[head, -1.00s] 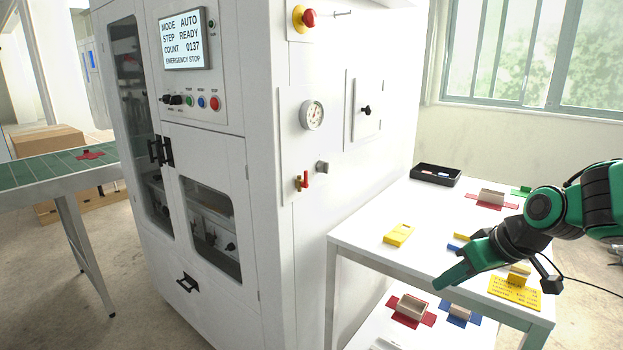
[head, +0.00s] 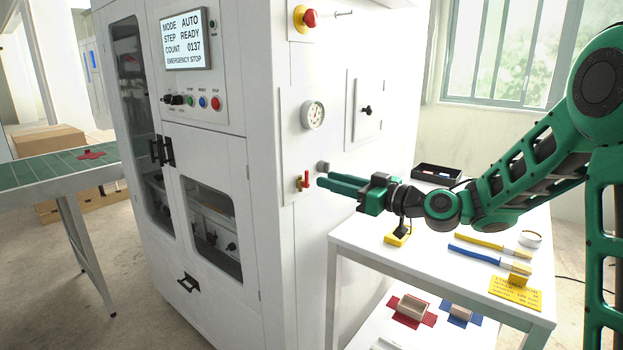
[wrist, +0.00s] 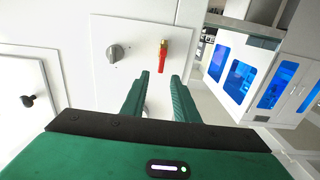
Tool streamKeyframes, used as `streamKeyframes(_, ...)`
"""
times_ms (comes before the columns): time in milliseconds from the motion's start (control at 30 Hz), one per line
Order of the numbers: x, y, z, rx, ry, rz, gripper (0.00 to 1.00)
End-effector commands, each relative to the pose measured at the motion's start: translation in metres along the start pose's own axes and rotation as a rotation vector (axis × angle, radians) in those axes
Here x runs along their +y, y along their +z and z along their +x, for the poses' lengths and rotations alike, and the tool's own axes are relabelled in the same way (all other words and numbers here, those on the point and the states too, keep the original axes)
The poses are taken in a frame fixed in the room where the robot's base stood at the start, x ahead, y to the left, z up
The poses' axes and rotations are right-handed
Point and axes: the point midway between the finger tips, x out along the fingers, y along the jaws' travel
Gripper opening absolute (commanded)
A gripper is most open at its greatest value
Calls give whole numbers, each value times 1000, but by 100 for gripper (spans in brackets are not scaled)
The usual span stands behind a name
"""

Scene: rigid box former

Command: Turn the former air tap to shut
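The air tap (head: 305,181) is a small brass valve with a red lever, mounted on the side panel of the white former. Its lever stands upright in the head view. In the wrist view the tap (wrist: 161,56) lies just beyond the fingertips, nearly in line with the gap between them. My gripper (head: 320,183) reaches in from the right, its green fingers pointing at the tap. In the wrist view my gripper (wrist: 160,76) is open, its two fingers apart with nothing between them. Whether a finger touches the lever cannot be told.
A grey knob (head: 323,167) sits close to the tap, with a pressure gauge (head: 313,115) above. A red emergency button (head: 309,18) is higher up. The white table (head: 375,240) below my arm holds a black tray (head: 437,173), yellow and blue tools and other parts.

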Motion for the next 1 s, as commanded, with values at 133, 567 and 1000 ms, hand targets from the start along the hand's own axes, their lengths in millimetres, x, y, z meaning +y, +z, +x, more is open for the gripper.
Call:
streamKeyframes(133,-1,0,28,0,-3,-1,27)
streamKeyframes(567,0,0,66,-1,1,1,27)
streamKeyframes(1000,1,0,66,-2,2,0,0)
